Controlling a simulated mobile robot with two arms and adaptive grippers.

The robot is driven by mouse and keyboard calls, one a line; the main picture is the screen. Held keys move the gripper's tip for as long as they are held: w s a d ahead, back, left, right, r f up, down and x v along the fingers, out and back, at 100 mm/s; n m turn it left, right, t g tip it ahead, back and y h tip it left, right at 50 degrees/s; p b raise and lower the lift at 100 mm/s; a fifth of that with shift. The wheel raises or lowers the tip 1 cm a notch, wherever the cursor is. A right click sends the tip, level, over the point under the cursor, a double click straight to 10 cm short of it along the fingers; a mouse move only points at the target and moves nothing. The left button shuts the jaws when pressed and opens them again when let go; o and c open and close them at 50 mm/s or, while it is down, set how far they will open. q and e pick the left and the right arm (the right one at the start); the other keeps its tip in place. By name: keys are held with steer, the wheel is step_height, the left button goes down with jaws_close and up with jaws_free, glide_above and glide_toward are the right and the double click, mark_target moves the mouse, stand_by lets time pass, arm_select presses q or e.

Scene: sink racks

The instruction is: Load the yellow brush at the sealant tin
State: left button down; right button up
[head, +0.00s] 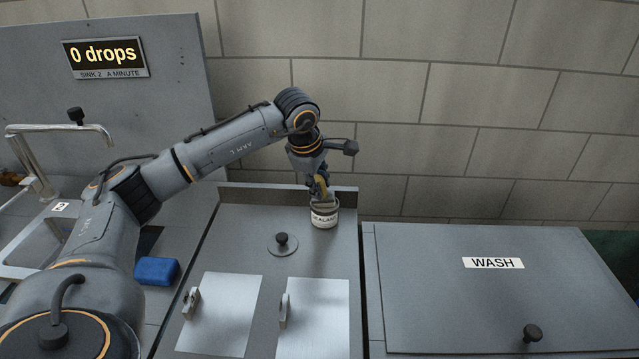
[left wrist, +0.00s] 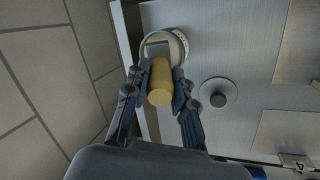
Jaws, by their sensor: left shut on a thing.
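The sealant tin (head: 325,216) is a small open white tin with a dark label, standing at the back of the grey metal counter. It also shows in the left wrist view (left wrist: 180,42). My left gripper (head: 318,184) is directly above the tin, pointing down. In the left wrist view its fingers (left wrist: 163,88) are shut on the yellow brush (left wrist: 159,84), on its handle. The brush's far end is over or inside the tin's mouth; I cannot tell whether it touches the contents. My right gripper is not in view.
A round lid with a black knob (head: 283,243) lies in front of the tin. Two pale panels with handles (head: 219,314) are nearer. A closed WASH cover (head: 492,285) is at right. A blue sponge-like block (head: 157,271) and a sink tap (head: 58,129) are at left.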

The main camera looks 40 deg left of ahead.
arm_select(q)
steer(key=shift+r+p, duration=2.25)
steer(key=shift+r, duration=1.2)
